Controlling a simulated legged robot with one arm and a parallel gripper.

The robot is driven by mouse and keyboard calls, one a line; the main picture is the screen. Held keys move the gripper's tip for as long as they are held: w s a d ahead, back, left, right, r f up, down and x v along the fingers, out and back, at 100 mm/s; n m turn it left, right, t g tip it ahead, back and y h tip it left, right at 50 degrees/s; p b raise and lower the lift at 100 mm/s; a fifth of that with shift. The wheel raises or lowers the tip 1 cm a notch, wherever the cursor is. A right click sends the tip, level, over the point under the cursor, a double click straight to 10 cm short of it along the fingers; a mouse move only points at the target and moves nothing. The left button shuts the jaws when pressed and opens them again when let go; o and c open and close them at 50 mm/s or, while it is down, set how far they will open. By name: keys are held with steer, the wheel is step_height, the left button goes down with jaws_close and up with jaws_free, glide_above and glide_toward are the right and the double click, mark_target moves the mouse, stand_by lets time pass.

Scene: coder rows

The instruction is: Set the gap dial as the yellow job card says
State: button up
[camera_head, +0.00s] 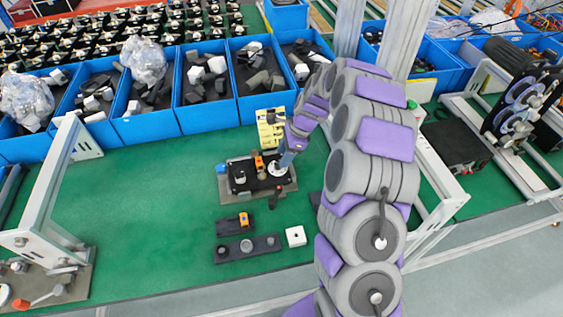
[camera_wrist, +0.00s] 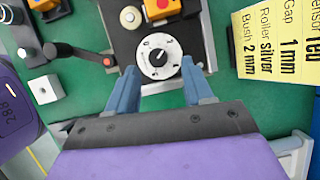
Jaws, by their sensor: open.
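The gap dial (camera_wrist: 158,57) is a white disc with dark marks around its edge and a black knob at its centre. I cannot tell which mark the knob points at. It sits on a dark fixture plate and also shows in the head view (camera_head: 276,169). The yellow job card (camera_wrist: 276,52) reads Gap 1 mm, Roller silver, Bush 2 mm, with a partly cut-off sensor line ending in red. The card stands behind the fixture in the head view (camera_head: 270,124). My gripper (camera_wrist: 159,68) is open and empty, its blue fingertips on either side of the dial.
The fixture (camera_head: 240,188) also bears orange parts. A white block (camera_head: 296,236) and a dark tray (camera_head: 247,248) are in front. Blue bins (camera_head: 150,124) line the back. The left green mat is clear.

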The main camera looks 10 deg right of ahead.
mark_target(277, 163)
steer(key=shift+a+f, duration=1.15)
steer(key=shift+a, duration=0.05)
steer(key=shift+a+f+b, duration=0.2)
steer(key=shift+f+b, duration=0.1)
steer(key=shift+f, duration=0.1)
steer(key=shift+d, duration=0.95)
steer(key=shift+c, duration=0.5)
steer(key=shift+a, duration=0.7)
steer(key=c, duration=0.4)
steer(key=shift+a, duration=0.1)
steer(key=c, duration=0.3)
steer(key=shift+d, duration=0.25)
jaws_close()
